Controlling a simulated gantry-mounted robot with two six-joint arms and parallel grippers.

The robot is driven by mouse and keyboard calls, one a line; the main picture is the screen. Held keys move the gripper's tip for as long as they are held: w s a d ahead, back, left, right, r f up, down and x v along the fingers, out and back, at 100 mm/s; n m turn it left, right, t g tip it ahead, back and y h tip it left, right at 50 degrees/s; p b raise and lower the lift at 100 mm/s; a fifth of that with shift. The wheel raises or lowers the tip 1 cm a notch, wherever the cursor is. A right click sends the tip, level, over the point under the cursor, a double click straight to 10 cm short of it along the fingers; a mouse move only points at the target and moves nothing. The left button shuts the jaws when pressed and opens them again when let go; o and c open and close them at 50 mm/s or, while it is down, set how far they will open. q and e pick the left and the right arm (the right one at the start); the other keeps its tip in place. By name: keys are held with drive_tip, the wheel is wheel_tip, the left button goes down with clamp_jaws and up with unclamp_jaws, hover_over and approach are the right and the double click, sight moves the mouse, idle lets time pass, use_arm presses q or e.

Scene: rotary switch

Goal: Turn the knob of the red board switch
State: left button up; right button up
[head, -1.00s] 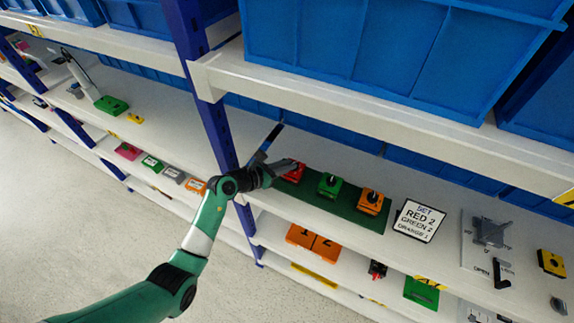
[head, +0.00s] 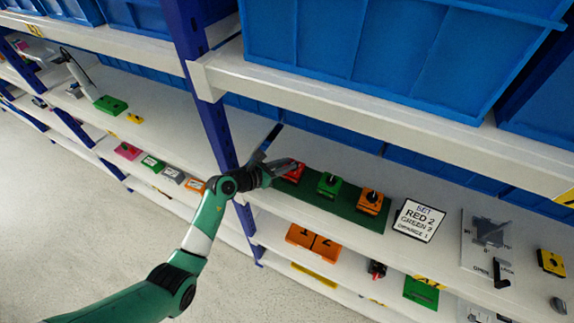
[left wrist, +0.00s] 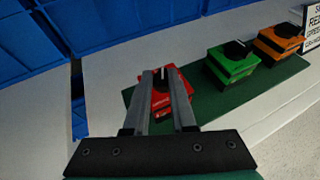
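The red board switch (head: 296,173) sits at the left end of a dark green board (head: 338,217) on the shelf. In the left wrist view the red switch (left wrist: 163,103) shows between and beyond the fingers of my left gripper (left wrist: 160,75). Its black knob is mostly hidden there, with a pale mark near the fingertips. In the head view my left gripper (head: 286,166) reaches the red switch from the left. The fingers stand a small distance apart at the knob; I cannot tell whether they touch it. My right gripper is not in view.
A green switch (head: 329,184) and an orange switch (head: 370,200) stand to the right on the same board. A white sign (head: 418,220) reads SET, RED 2, GREEN 2, ORANGE 1. A blue upright post (head: 211,125) is close to my left arm, and blue bins (head: 400,50) are above.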

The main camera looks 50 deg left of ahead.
use_arm(q)
drive_tip(key=o, duration=0.4)
drive_tip(key=shift+a, duration=0.15)
drive_tip(key=shift+s+r, duration=0.15)
drive_tip(key=p+v, duration=0.3)
drive_tip(key=v, duration=0.8)
drive_tip(key=shift+s, duration=0.2)
drive_tip(key=shift+c, duration=0.2)
